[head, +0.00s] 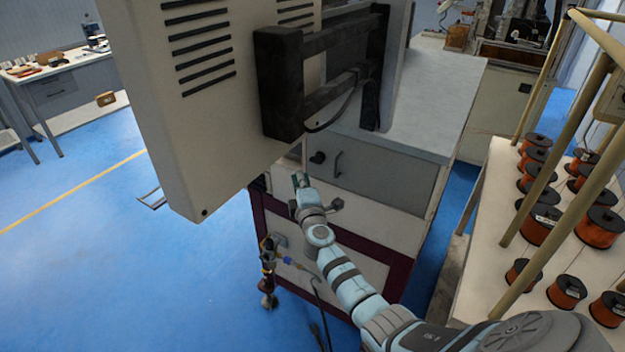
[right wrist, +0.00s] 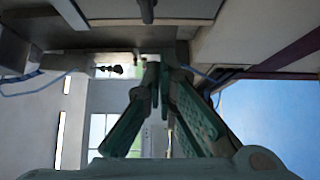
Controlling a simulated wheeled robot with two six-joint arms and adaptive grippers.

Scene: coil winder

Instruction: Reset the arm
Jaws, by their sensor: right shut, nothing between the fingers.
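My right arm reaches from the lower right of the head view toward the front of a machine cabinet (head: 385,165). Its right gripper (head: 299,180) is small in that view, near the cabinet front just below the large beige panel. In the right wrist view the green fingers of the right gripper (right wrist: 160,70) come together at their tips, shut with nothing seen between them. A dark handle or knob (right wrist: 147,10) shows at the top edge of the right wrist view, apart from the fingertips. My left gripper is not in the head view.
The large beige panel (head: 185,90) on a dark bracket (head: 285,85) hangs close to the right gripper. A rack at right holds several copper wire spools (head: 600,227) behind tan poles (head: 560,150). A workbench (head: 60,85) stands far left. Blue floor (head: 150,270) is open at left.

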